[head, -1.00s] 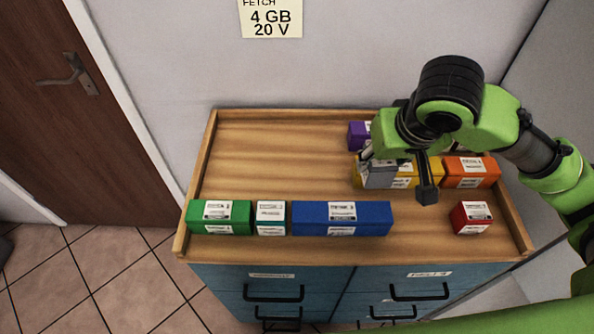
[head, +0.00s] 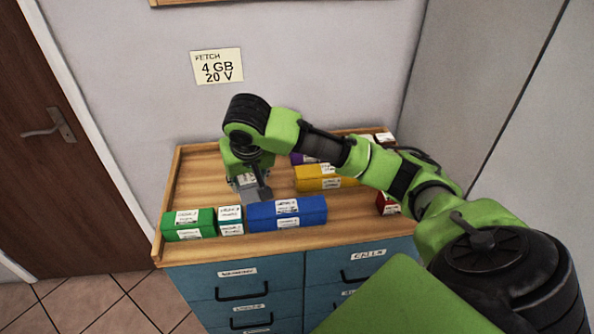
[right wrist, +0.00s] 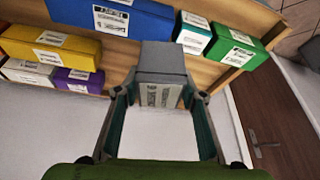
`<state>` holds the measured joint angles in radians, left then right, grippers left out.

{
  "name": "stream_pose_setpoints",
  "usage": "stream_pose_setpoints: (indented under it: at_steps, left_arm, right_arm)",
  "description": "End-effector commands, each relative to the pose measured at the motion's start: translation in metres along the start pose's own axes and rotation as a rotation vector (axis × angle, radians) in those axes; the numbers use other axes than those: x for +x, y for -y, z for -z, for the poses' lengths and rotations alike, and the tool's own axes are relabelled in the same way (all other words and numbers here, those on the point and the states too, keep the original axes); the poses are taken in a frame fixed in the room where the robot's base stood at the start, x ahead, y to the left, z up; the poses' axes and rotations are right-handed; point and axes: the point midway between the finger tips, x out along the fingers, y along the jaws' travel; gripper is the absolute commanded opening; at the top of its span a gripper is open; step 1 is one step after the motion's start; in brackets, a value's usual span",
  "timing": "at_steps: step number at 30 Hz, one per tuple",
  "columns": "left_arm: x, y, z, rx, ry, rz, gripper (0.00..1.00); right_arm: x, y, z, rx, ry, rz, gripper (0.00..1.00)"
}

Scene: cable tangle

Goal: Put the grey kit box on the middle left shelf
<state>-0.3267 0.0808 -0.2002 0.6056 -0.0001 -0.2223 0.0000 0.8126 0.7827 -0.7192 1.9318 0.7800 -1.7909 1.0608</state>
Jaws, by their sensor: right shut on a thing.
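The grey kit box (head: 247,182) has a white label and is between the fingers of my right gripper (head: 250,190). The gripper is shut on it, over the left part of the wooden cabinet top, behind the blue box. In the right wrist view the grey box (right wrist: 162,62) sits between both fingers (right wrist: 162,92), its labelled face towards the camera. The gap beneath it is hard to judge. A wooden edge (head: 195,2) shows at the top of the head view; I cannot tell whether it is the shelf. My left gripper is not in view.
Green (head: 188,224), teal (head: 230,220) and blue (head: 287,212) boxes line the front of the cabinet top (head: 205,163). Yellow (head: 318,179) and purple boxes lie to the right, a red one partly behind my arm. A note (head: 217,67) hangs on the wall.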

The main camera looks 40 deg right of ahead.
Motion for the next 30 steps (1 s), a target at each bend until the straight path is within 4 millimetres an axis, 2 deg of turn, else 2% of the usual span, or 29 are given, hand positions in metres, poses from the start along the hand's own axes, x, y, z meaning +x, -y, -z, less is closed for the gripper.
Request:
stream_pose_setpoints:
  at_steps: [1, 3, 6, 9, 13, 18, 21, 26, 30]
  left_arm:
    - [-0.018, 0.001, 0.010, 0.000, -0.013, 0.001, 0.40]
    - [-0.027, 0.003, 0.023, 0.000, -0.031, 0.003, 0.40]
    - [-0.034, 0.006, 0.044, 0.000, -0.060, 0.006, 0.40]
    - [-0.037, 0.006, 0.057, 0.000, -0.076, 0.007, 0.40]
    - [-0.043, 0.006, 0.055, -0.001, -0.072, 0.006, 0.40]
    - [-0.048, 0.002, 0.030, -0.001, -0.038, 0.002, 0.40]
    - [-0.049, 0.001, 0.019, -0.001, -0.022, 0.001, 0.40]
    - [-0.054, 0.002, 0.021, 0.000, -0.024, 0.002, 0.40]
    - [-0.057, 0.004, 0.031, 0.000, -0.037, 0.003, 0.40]
  right_arm:
    - [0.005, -0.020, 0.015, 0.057, 0.008, -0.028, 0.14]
    - [0.020, -0.042, 0.027, 0.112, 0.007, -0.051, 0.14]
    - [0.035, -0.066, 0.037, 0.165, 0.004, -0.071, 0.14]
    - [0.046, -0.079, 0.039, 0.191, 0.002, -0.081, 0.14]
    - [0.068, -0.084, 0.032, 0.198, 0.004, -0.085, 0.14]
    - [0.095, -0.083, 0.021, 0.196, 0.001, -0.084, 0.14]
    - [0.103, -0.083, 0.018, 0.197, -0.001, -0.083, 0.14]
    - [0.122, -0.082, 0.009, 0.196, 0.002, -0.083, 0.14]
    - [0.136, -0.082, 0.004, 0.197, -0.001, -0.082, 0.14]
